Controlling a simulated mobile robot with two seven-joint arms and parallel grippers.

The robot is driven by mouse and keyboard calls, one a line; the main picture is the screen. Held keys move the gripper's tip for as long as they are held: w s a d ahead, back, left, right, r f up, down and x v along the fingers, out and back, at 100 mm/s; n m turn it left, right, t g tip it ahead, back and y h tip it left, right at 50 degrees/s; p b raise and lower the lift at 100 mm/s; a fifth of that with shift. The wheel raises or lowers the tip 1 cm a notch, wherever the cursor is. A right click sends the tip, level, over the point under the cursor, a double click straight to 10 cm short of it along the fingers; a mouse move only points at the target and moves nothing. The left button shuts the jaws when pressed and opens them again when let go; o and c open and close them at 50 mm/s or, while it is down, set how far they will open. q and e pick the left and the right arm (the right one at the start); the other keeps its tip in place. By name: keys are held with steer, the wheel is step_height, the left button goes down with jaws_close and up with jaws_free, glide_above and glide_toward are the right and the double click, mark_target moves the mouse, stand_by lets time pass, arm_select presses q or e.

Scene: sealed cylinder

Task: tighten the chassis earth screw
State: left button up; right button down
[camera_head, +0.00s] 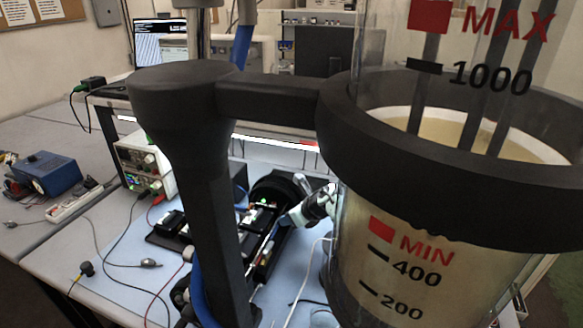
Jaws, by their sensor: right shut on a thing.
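My right gripper (291,219) comes in from the right, partly behind the big cylinder. It is shut on a slim tool with a blue part, which looks like a screwdriver (276,230). The tool slants down and left over a dark open chassis (258,214) with black and white modules and a small green light. The tool's tip and the earth screw are too small to make out, so I cannot tell whether they touch. I cannot make out my left gripper; the black post hides part of the bench.
A clear cylinder (385,275) of cloudy liquid, marked MAX and MIN, fills the right foreground. A black post (205,180) and ring (440,165) stand before the bench (115,275). A power supply (143,165) stands left; loose cables cross the mat.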

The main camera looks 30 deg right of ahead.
steer(key=shift+a+f, duration=0.15)
steer(key=shift+a, duration=0.35)
steer(key=c, duration=0.8)
jaws_free()
steer(key=shift+s, duration=0.1)
steer(key=shift+c, duration=0.2)
steer(key=shift+d, duration=0.15)
